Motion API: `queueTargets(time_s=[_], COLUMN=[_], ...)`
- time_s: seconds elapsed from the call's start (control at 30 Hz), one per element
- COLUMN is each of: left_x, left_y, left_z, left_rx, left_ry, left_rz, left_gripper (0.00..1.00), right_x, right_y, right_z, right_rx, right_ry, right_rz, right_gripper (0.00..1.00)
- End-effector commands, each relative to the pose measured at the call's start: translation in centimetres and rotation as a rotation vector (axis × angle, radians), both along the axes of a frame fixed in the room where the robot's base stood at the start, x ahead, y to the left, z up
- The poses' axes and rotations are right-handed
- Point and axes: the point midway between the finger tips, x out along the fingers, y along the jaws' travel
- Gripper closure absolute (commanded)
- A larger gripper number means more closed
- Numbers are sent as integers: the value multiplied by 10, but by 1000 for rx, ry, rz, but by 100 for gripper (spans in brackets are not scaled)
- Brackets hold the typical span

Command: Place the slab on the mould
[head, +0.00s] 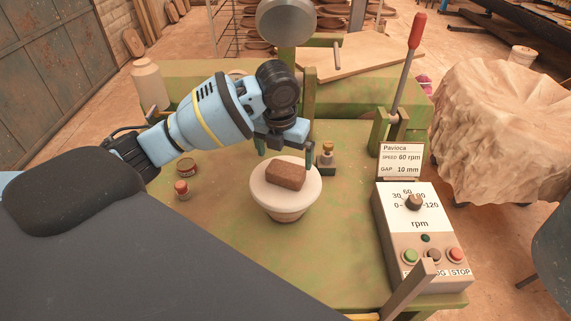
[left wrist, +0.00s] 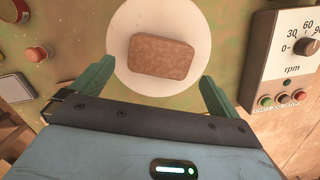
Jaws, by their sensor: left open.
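The brown slab (head: 287,177) lies flat on the round white top of the mould (head: 285,209), near its middle. The mould is pale, tapers downward and stands on the green table. My left gripper (head: 285,150) is open and empty, just behind and above the slab. In the left wrist view the slab (left wrist: 163,56) lies on the white disc of the mould (left wrist: 124,78), beyond the two spread green fingertips (left wrist: 155,80), which do not touch it. My right gripper is not in view.
A control box (head: 416,232) with a dial and buttons stands right of the mould. Behind it rises a red-handled lever (head: 408,65). A small brass-coloured fitting (head: 327,158) is close to the gripper.

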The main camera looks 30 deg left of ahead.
Motion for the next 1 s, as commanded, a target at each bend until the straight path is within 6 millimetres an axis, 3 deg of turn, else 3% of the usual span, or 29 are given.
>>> queueTargets(time_s=[0.1, 0.33, 1.0], left_x=[-2, -7, -9], left_y=[0, -1, -1], left_z=[25, 53, 59], left_rx=[-1, 0, 0], left_ry=[-6, -3, 0], left_rz=[0, 0, 1], left_gripper=[0, 0, 0], right_x=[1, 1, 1], right_y=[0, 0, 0], right_z=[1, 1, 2], right_rx=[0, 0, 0], right_ry=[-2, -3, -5], right_rz=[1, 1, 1], right_gripper=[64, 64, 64])
